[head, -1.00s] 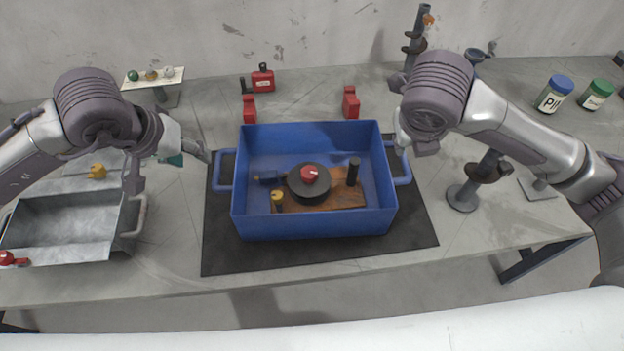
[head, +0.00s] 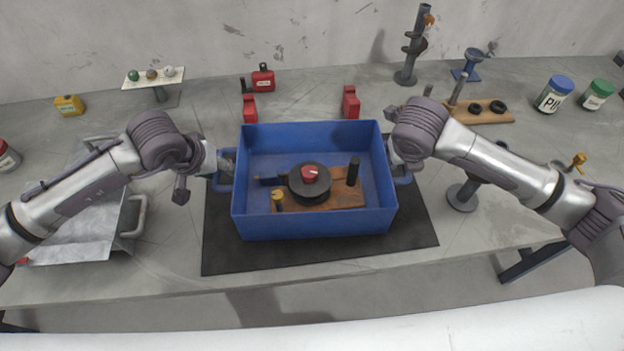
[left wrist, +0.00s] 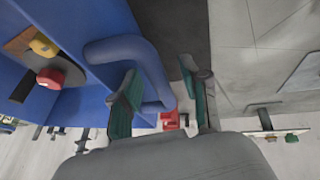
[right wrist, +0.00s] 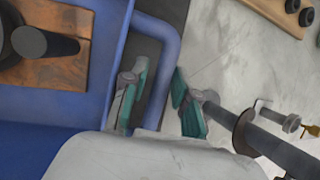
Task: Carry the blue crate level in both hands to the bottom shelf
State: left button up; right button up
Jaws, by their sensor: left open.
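The blue crate (head: 314,222) sits level on a black mat (head: 225,250) on the table. It holds a wooden board (head: 345,198) with a black disc, a red knob and a black post. My left gripper (head: 225,166) is open at the crate's left handle (head: 224,187); in the left wrist view its fingers (left wrist: 165,105) stand either side of the handle bar (left wrist: 152,72). My right gripper (head: 397,160) is at the right handle (head: 405,180); in the right wrist view its fingers (right wrist: 162,103) are apart, with the bar (right wrist: 166,65) between them. No shelf shows.
A grey metal tray (head: 85,240) stands left, partly behind my left arm. Two red blocks (head: 249,107) (head: 351,102) stand behind the crate. A dark stand (head: 462,196) is close right of the crate. Jars (head: 555,94) stand at the back right.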

pick_arm(q)
jog(key=c, duration=0.6)
pick_arm(e)
grip_shut()
pick_arm(q)
grip_shut()
